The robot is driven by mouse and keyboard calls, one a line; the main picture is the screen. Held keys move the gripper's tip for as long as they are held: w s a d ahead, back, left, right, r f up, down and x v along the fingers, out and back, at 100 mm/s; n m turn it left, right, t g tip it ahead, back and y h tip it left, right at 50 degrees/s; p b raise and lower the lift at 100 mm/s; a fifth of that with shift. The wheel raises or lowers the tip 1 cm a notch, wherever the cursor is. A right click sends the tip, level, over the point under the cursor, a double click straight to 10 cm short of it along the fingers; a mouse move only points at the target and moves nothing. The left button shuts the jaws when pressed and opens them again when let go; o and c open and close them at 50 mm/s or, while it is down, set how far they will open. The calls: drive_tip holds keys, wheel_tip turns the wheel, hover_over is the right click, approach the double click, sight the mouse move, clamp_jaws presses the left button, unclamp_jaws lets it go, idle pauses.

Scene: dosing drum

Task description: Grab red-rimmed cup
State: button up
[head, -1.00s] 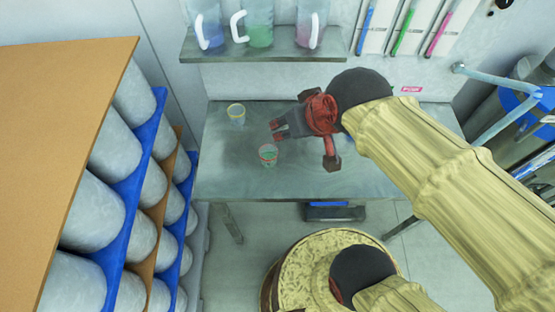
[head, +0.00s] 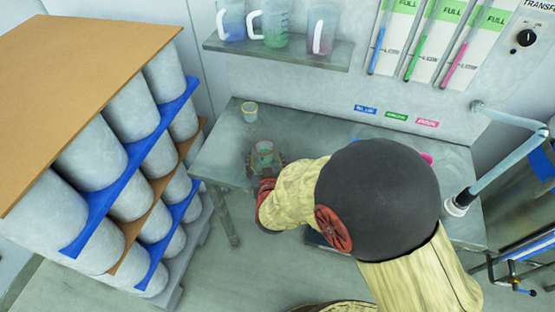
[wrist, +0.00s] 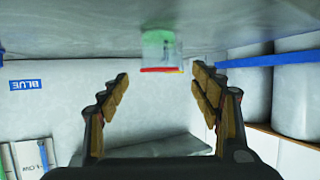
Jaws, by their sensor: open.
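The red-rimmed cup (head: 264,150) is a small clear cup with a greenish tint, upright on the grey table (head: 215,150) near its left front part. A yellow-rimmed cup (head: 249,112) stands behind it. My gripper (head: 265,163) is low at the table, with its fingers around or just in front of the red-rimmed cup. In the wrist view the picture is upside down; my open gripper (wrist: 158,82) has the red-rimmed cup (wrist: 160,50) ahead, centred between and just beyond the fingertips. A bit of yellow rim shows behind it. No contact is visible.
A wall shelf (head: 290,54) with several jugs hangs behind the table. A rack of grey drums (head: 130,110) stands close on the left. A pale blue pipe (head: 512,120) rises at the right. My arm hides the table's right part.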

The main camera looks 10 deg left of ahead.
sight(264, 149)
drive_tip(key=x, duration=0.2)
drive_tip(key=b+x, duration=0.1)
drive_tip(key=x, duration=0.2)
drive_tip(key=b+x, duration=0.1)
drive_tip(key=x, duration=0.1)
drive_tip(key=shift+w+f, duration=0.2)
drive_tip(key=shift+f, duration=0.25)
drive_tip(key=c, duration=1.1)
drive_tip(key=shift+c, duration=0.8)
drive_tip(key=shift+r, duration=0.25)
